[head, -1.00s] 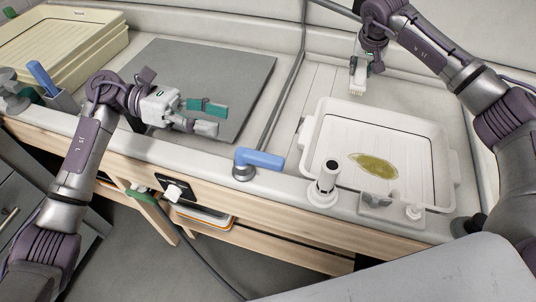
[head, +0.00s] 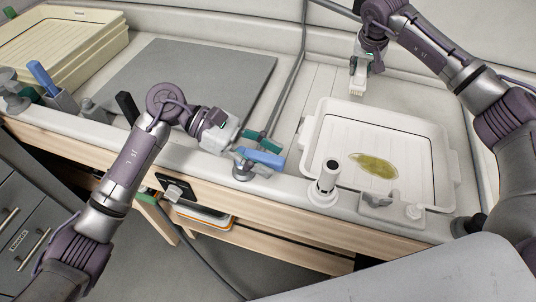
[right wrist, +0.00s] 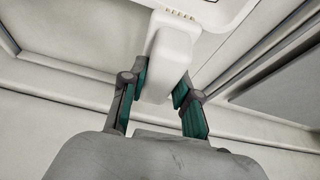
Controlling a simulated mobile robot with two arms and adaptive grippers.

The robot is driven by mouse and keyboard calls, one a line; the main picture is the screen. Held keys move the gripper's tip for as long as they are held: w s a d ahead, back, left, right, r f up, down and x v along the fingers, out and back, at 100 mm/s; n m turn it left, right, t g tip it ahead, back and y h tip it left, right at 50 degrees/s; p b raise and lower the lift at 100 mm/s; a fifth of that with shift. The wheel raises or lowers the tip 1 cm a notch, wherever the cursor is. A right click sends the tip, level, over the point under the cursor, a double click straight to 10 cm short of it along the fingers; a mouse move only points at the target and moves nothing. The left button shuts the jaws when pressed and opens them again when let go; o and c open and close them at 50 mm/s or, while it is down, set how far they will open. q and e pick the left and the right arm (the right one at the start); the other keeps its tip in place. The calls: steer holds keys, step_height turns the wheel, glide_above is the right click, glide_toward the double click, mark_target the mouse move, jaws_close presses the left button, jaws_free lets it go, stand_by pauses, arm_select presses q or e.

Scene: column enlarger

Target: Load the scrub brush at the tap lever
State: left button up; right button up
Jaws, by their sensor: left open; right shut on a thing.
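The scrub brush (head: 357,82) is white with pale bristles at its lower end. My right gripper (head: 362,64) is shut on it and holds it behind the white tray. In the right wrist view the brush's white body (right wrist: 168,58) sits between the teal finger pads of that gripper (right wrist: 160,88). The tap lever (head: 262,158) is a blue handle on a round grey base at the counter's front edge. My left gripper (head: 256,146) is open right at the lever's left end. Whether its fingers touch the lever I cannot tell.
A white tray (head: 436,140) with a yellow-green stain (head: 374,166) lies right of the lever. A white cylinder with a black top (head: 328,180) stands at the tray's front left. A grey board (head: 200,75) lies behind my left arm. Cream trays (head: 75,60) are stacked at far left.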

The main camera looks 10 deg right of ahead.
arm_select(q)
steer(key=shift+s+d+f, duration=0.1)
steer(key=shift+d, duration=0.1)
jaws_close()
stand_by(0.3)
steer(key=shift+s+a+m+g+y, duration=0.3)
steer(key=shift+m+g+y, duration=0.25)
steer(key=shift+m+g, duration=0.25)
steer(key=shift+s+a+m+g+y, duration=0.2)
steer(key=shift+s+m+g+y, duration=0.1)
steer(key=shift+m+g+y, duration=0.5)
steer(key=shift+h, duration=0.25)
jaws_free()
